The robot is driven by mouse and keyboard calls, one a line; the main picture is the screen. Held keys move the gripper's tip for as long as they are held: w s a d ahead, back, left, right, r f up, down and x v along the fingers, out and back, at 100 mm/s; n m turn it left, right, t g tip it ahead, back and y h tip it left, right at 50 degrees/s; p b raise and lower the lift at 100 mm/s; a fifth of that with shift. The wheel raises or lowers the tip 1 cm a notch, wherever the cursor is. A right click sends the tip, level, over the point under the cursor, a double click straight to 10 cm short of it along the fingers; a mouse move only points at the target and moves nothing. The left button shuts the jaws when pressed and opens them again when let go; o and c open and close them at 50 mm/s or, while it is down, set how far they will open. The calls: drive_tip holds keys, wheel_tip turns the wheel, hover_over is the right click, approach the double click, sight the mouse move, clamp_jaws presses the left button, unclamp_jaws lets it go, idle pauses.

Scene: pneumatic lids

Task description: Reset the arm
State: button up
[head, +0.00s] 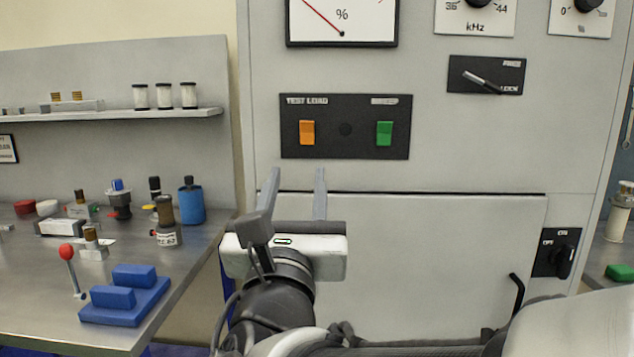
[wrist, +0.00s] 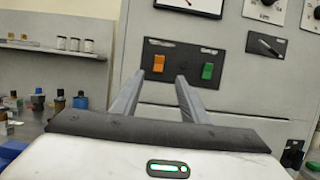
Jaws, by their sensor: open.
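My gripper (head: 295,180) is open and empty in the head view, held up in front of the grey cabinet (head: 420,240). Its two fingers point at the cabinet, just below the black TEST LOAD panel (head: 345,148). In the wrist view the fingers (wrist: 168,82) stand apart with nothing between them. The panel has an orange switch (head: 307,132) and a green switch (head: 384,133); both also show beyond the fingertips in the wrist view. I cannot tell whether the fingertips touch the cabinet. My arm covers the lower middle of the head view.
A metal bench (head: 190,272) at left holds a blue block fixture (head: 125,298), a red-knobbed lever (head: 68,262), a blue cylinder (head: 190,205) and several small parts. A shelf (head: 110,115) is above. A lever switch (head: 485,78), a rotary knob (head: 563,258) and a black handle (head: 517,292) are on the cabinet.

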drive_tip(key=s+d+f+m+g+h, duration=0.2)
drive_tip(key=d+f+m+g+h, duration=0.3)
drive_tip(key=d+m, duration=0.45)
drive_tip(key=s+d+f+m+g+h, duration=0.1)
drive_tip(key=d+f+m+g+h, duration=0.4)
drive_tip(key=d, duration=0.7)
drive_tip(key=s+d+f+m+g+y, duration=0.1)
drive_tip(key=s+f+m+g+y, duration=0.6)
drive_tip(key=s+f+m, duration=0.7)
drive_tip(key=w+a+r+m+y, duration=0.2)
drive_tip(key=a+m+y, duration=0.25)
drive_tip(key=m, duration=0.25)
wheel_tip(320, 180, up, 27)
drive_tip(key=p, duration=2.6)
drive_tip(key=shift+w+a+f+t+h+p, duration=0.2)
drive_tip(key=shift+a+t+h+p, duration=0.1)
drive_tip(key=shift+t+h+p, duration=0.1)
